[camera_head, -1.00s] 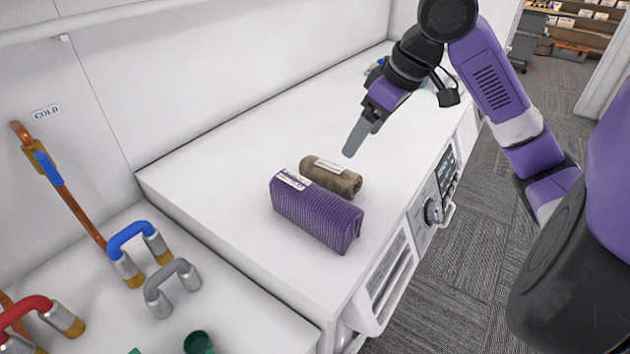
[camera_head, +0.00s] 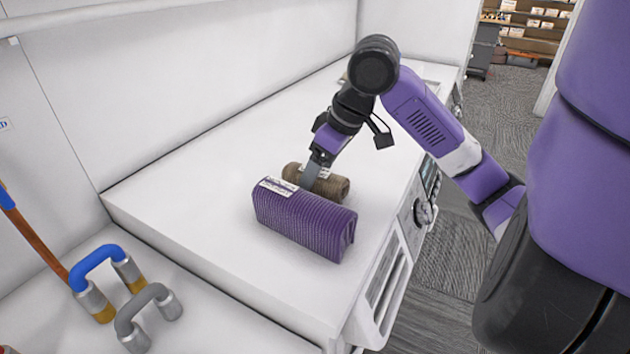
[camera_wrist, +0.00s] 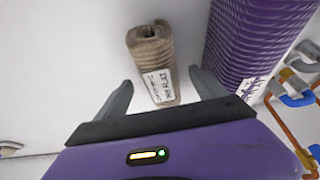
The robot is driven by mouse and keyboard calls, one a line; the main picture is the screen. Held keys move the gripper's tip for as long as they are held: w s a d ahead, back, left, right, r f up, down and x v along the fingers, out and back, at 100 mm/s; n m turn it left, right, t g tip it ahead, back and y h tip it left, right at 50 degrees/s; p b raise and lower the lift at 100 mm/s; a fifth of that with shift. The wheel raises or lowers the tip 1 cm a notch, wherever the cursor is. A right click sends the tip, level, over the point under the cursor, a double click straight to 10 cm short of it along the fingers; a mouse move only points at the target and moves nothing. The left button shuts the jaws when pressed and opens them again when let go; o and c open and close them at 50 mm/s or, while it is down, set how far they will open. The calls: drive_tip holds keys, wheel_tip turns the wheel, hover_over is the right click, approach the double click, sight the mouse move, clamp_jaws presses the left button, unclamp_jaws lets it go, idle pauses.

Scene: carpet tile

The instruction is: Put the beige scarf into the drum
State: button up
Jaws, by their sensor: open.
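The beige scarf (camera_head: 330,187) is a small brownish roll with a white label, lying on the white machine top. It also shows in the wrist view (camera_wrist: 149,48), with its labelled end towards my gripper. My gripper (camera_head: 308,180) is open, its fingers low over the scarf. In the wrist view my gripper (camera_wrist: 160,92) has one finger on each side of the roll's labelled end, with gaps showing. The front of the machine carries a control panel with a dial (camera_head: 422,211); the drum itself is not visible.
A larger purple ribbed roll (camera_head: 303,222) with a label lies close beside the scarf; it also shows in the wrist view (camera_wrist: 246,45). Pipe fittings, blue (camera_head: 98,258) and grey (camera_head: 147,305), stand at lower left. The machine top (camera_head: 190,190) left of the rolls is clear.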

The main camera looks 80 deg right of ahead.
drive_tip(key=shift+x, duration=0.95)
drive_tip(key=c, duration=1.7)
drive_tip(key=shift+r, duration=0.15)
